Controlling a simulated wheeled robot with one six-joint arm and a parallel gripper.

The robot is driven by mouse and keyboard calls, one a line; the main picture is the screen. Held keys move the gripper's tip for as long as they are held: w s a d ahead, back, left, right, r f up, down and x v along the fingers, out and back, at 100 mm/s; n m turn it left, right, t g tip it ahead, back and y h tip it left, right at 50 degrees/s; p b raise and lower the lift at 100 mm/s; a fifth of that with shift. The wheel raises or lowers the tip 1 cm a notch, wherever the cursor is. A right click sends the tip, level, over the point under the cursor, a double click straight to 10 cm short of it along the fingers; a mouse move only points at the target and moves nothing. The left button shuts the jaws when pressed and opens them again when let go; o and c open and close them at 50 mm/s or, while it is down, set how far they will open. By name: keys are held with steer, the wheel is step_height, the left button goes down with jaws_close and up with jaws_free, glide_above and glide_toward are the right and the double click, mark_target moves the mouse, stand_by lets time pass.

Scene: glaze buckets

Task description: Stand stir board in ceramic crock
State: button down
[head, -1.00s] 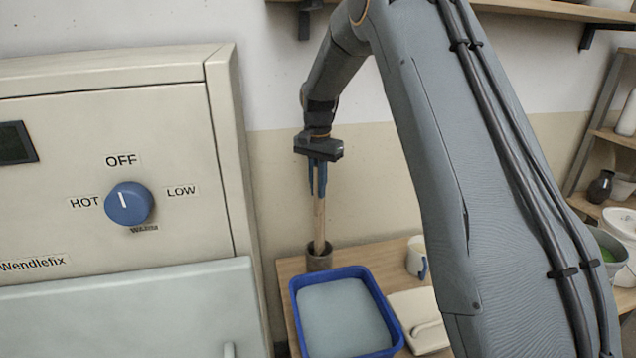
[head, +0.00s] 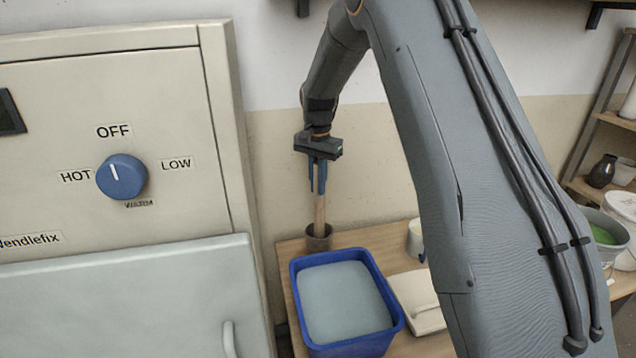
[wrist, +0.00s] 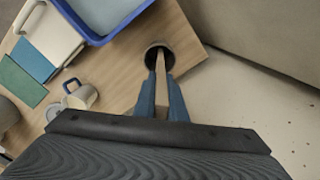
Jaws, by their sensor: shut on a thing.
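The wooden stir board (head: 320,212) is upright, with its lower end inside the mouth of the ceramic crock (head: 319,240), a small brown-grey pot at the back left of the wooden table. My gripper (head: 317,188) is above the crock, its blue fingers shut on the upper part of the board. In the wrist view the board (wrist: 159,72) runs from between the fingertips (wrist: 162,88) into the dark opening of the crock (wrist: 148,50). Whether the board touches the crock's bottom is hidden.
A blue tub (head: 394,305) of pale liquid stands just in front of the crock. A white mug (head: 415,240) and a white lidded box (head: 420,300) are to the right. A cream kiln-like cabinet (head: 150,60) with a blue knob (head: 122,177) stands close on the left.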

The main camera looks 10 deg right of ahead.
steer(key=c, duration=1.7)
jaws_free()
steer(key=shift+r+b, duration=1.1)
steer(key=shift+r, duration=2.85)
steer(key=s+f+n, duration=0.3)
steer(key=s, duration=0.8)
steer(key=s+f+n, duration=0.3)
steer(key=s, duration=0.8)
steer(key=s+f+n+t, duration=0.1)
steer(key=s+f+n, duration=0.2)
steer(key=s, duration=0.8)
steer(key=shift+s+d, duration=0.2)
steer(key=shift+s, duration=0.1)
